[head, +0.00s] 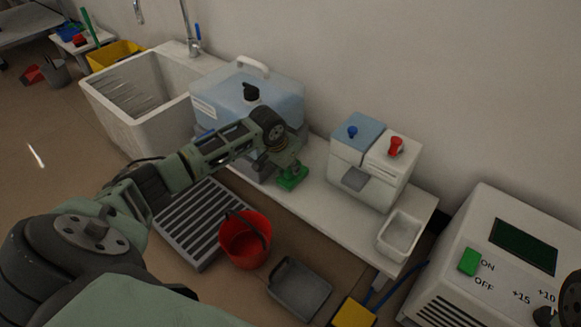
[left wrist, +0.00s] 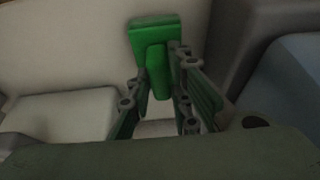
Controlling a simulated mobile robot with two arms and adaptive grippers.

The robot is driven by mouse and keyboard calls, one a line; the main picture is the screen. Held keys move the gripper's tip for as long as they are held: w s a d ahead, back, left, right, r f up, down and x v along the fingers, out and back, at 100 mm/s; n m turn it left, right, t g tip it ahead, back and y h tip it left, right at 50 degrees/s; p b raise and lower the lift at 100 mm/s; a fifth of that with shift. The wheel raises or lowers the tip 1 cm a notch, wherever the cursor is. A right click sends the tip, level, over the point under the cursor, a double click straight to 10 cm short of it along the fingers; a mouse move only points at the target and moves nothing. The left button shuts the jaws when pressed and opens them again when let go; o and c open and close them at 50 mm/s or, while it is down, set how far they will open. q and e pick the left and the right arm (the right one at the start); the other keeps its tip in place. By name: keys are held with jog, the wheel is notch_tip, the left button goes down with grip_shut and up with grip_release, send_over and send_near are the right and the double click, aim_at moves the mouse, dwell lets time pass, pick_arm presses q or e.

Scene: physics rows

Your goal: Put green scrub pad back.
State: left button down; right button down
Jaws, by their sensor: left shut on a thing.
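The green scrub pad (head: 291,179) has a raised grip block and shows over the white bench, between the blue tank and the white dispenser. My left gripper (head: 284,163) is shut on it. In the left wrist view the pad (left wrist: 152,35) shows at the fingertips, and the fingers of the left gripper (left wrist: 160,80) are on both sides of its block. I cannot tell whether the pad touches the bench. My right gripper is not in view.
A blue tank (head: 270,95) stands behind my left arm, beside a white sink (head: 150,125). A white dispenser (head: 372,180) with blue and red knobs and a small white tray (head: 401,234) are to the right. A red bucket (head: 240,248) stands on the floor in front.

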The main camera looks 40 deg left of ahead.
pick_arm(q)
jog(key=c, duration=1.6)
grip_release()
jog(key=shift+f, duration=0.1)
